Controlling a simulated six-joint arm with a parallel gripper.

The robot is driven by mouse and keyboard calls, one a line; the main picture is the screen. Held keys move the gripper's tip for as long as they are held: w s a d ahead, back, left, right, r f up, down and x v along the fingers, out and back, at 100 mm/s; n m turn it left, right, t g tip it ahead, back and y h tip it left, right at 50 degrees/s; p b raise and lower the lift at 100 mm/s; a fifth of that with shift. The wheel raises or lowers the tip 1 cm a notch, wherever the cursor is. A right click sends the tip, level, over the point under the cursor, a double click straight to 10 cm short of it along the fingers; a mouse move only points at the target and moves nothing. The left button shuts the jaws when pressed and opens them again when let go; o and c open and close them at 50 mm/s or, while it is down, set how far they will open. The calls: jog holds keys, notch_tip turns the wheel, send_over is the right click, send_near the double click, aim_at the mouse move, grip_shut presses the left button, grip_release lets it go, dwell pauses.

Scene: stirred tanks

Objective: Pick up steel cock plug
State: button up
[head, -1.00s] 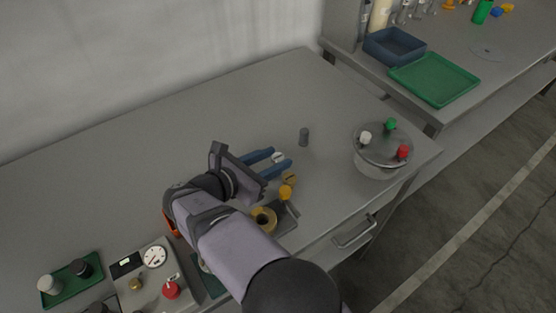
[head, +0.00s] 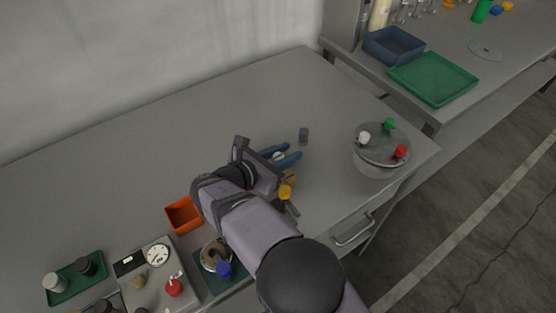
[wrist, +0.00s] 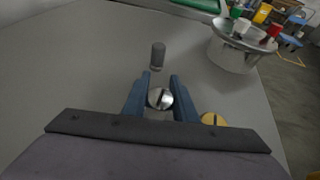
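The steel cock plug, a bright round metal head with a dark slot, shows in the wrist view (wrist: 160,98) between the two blue fingers of my gripper (wrist: 161,80). In the head view my gripper (head: 289,154) reaches right over the table, and the plug (head: 278,155) shows as a small pale spot between its fingers. The fingers look open, one on each side of the plug. Whether they touch it is unclear. The plug's lower part is hidden.
A slotted brass plug (wrist: 213,119) lies close to the right finger. A grey cylinder (head: 304,135) stands just beyond the fingertips. A lidded steel vessel (head: 379,160) stands to the right. An orange bin (head: 184,215) stands left of my arm. The table behind is clear.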

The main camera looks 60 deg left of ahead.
notch_tip(320, 180, up, 10)
jog(key=b, duration=0.1)
dwell(0.7)
jog(key=shift+b, duration=0.35)
